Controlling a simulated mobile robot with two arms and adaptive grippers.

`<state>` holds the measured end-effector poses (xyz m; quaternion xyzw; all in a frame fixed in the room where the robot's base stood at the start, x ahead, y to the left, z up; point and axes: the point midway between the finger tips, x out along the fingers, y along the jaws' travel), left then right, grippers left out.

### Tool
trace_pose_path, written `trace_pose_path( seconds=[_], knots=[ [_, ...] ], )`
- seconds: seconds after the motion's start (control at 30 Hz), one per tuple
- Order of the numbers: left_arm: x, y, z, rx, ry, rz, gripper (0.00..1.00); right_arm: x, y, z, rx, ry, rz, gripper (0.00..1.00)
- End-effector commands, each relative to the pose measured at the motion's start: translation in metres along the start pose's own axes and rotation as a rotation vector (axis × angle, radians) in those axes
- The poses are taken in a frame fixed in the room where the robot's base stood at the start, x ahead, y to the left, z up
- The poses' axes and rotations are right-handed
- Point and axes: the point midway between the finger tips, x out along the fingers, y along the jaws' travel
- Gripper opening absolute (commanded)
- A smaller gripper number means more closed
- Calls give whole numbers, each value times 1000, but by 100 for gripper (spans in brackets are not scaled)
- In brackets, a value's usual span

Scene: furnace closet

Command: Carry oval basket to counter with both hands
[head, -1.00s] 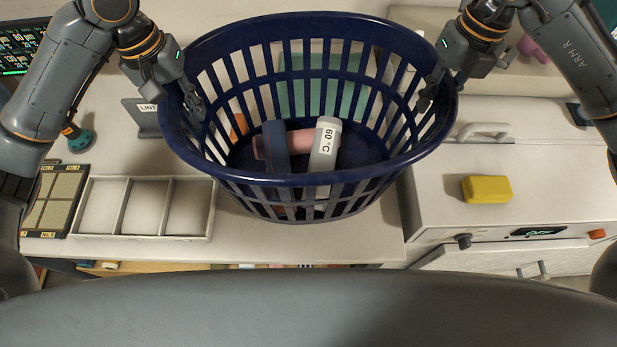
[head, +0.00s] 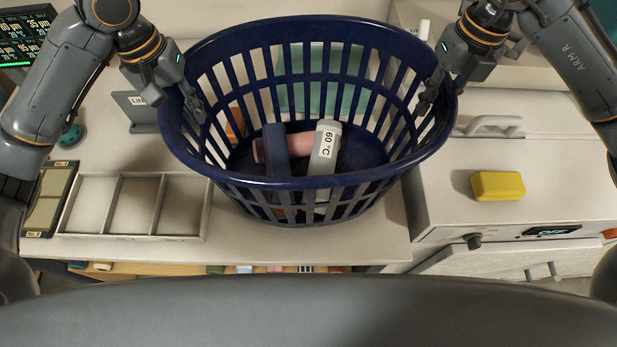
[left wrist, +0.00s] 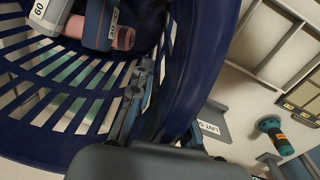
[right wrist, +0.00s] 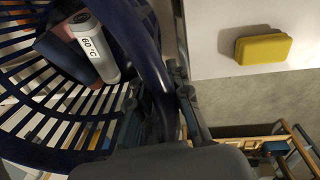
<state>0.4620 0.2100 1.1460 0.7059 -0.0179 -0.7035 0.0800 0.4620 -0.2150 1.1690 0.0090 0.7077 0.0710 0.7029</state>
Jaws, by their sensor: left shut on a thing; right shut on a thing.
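The dark blue oval basket (head: 305,183) is upright in the middle of the head view, with its slatted sides over the pale counter (head: 375,238). It holds a grey-white cylinder marked 60 °C (head: 326,150), a pink roll (head: 299,142) and a dark blue item (head: 275,150). My left gripper (head: 194,106) is shut on the basket's left rim, and the rim also shows in the left wrist view (left wrist: 190,62). My right gripper (head: 429,98) is shut on the right rim, also seen in the right wrist view (right wrist: 146,55). I cannot tell whether the basket's bottom touches the counter.
A three-part tray (head: 135,205) lies left of the basket, with a framed panel (head: 48,205) beside it. A dark lint sign (head: 137,108) stands behind the tray. At right, a yellow sponge (head: 497,186) lies on a white machine (head: 550,165) with a raised handle.

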Motion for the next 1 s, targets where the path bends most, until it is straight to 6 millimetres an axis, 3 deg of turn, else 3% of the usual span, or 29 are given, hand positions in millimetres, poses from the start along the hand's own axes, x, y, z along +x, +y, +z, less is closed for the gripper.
trace_pose_path(
  seconds=[0.17,0.2,0.3,0.67,0.77,1.0],
  knots=[
    [11,-2,-1,-2,6,3,0,13,-3,0,3,2,-6,0],
    [8,-2,-1,-2,4,2,26,10,-3,-1,3,4,-6,26],
    [8,-2,0,-1,2,1,40,10,-2,0,2,3,-5,41],
    [4,-2,-1,0,2,0,40,9,-1,0,1,1,-1,41],
    [-7,-2,-1,1,5,-1,40,9,-1,0,0,1,-1,41],
    [-54,-2,-2,-2,8,-1,40,9,-1,0,0,0,-1,41]
  ],
)
